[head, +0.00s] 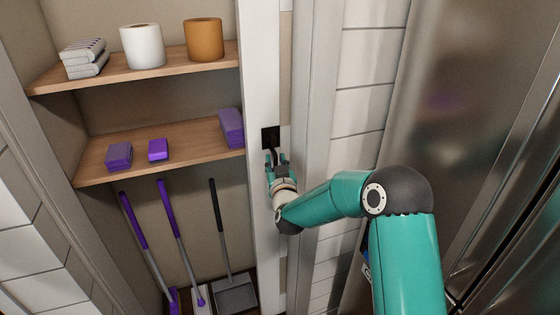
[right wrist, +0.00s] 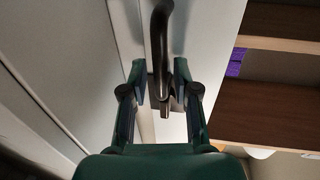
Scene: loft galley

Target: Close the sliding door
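The sliding door (head: 262,80) shows as a narrow white upright panel at the right side of the open closet, in the head view. A dark handle (head: 270,136) is on its face; in the right wrist view the handle (right wrist: 162,40) is a dark curved bar. My right gripper (head: 276,158) is at the handle, just below its dark plate. In the right wrist view the two fingers of this gripper (right wrist: 167,88) stand apart, one on each side of the handle, with gaps visible. Whether either finger touches the handle I cannot tell. My left gripper is not in view.
The closet opening is left of the door. An upper shelf (head: 110,80) holds folded cloths and two rolls; a lower shelf (head: 190,152) holds purple items. Long-handled tools and a dustpan (head: 236,293) stand below. A steel surface (head: 440,110) is at the right.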

